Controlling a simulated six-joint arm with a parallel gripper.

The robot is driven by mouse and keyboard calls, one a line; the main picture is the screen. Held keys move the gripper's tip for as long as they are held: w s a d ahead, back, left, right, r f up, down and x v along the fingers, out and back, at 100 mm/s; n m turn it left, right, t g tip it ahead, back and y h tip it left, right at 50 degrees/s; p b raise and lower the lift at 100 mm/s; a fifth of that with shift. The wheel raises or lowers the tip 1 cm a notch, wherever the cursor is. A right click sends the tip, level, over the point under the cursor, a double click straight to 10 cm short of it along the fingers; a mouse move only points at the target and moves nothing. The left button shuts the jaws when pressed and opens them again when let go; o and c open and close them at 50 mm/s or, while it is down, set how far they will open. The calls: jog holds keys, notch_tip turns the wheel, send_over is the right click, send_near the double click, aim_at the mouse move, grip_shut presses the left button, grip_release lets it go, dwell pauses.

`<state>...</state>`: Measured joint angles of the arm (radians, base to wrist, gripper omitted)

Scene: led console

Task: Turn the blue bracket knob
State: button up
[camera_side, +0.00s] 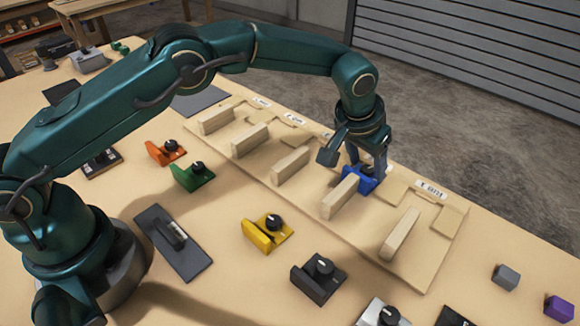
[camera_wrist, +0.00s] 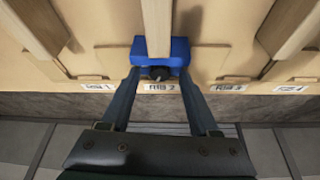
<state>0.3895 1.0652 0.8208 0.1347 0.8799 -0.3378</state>
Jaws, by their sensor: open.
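The blue bracket (camera_side: 352,183) sits on the wooden board, at the far end of one upright wooden bar (camera_side: 340,198). In the wrist view the blue bracket (camera_wrist: 177,50) straddles the end of that bar, and its black knob (camera_wrist: 158,73) faces the gripper. My gripper (camera_side: 367,167) points down over the bracket from above. In the wrist view my open gripper (camera_wrist: 160,76) has one finger on each side of the knob, with visible gaps to it. In the side view the fingers hide the knob and part of the bracket.
The wooden board (camera_side: 440,262) carries several upright bars and label plates. Orange (camera_side: 162,157), green (camera_side: 190,180), yellow (camera_side: 257,238) and black (camera_side: 310,285) knob brackets stand on the table. Grey (camera_side: 506,277) and purple (camera_side: 559,306) blocks lie at right.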

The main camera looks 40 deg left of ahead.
jog(key=shift+n, duration=0.4)
jog(key=v, duration=0.5)
jog(key=shift+w+r, duration=0.15)
jog(key=shift+r, duration=0.25)
jog(key=s+a+r+n+t, duration=0.1)
jog(key=s+a+r, duration=0.1)
jog(key=a+r, duration=0.45)
jog(key=s+a+r+n+t, duration=0.1)
jog(key=s+a+r+t, duration=0.15)
jog(key=r, duration=0.75)
jog(key=s+a+r, duration=0.2)
jog(key=s+a, duration=0.2)
jog(key=s, duration=0.2)
jog(key=shift+s+a+r, duration=0.15)
jog(key=shift+s, duration=0.1)
